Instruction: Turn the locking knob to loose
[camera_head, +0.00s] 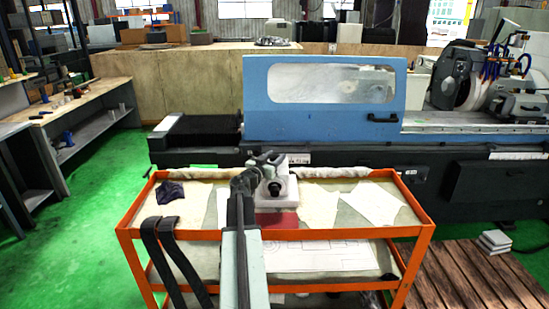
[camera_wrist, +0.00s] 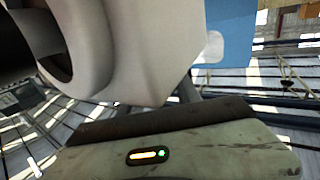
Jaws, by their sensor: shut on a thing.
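A small pale grey and white device (camera_head: 290,182) stands on the orange cart, with a dark round part (camera_head: 277,189) on its near side. My gripper (camera_head: 272,162) is at the top of this device. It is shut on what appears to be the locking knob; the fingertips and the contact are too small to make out. In the wrist view the device's smooth pale body (camera_wrist: 135,50) fills the upper left, very close, with a dark cylindrical part (camera_wrist: 20,45) at the left edge. Which way the knob is turned cannot be told.
The orange cart (camera_head: 330,234) also carries pale cloths, a dark rag (camera_head: 170,192) and a red patch (camera_head: 277,221) beside the device. Black straps (camera_head: 160,250) hang over its left front. The blue-doored grinder (camera_head: 325,100) stands behind. Green floor (camera_head: 95,215) is clear at left.

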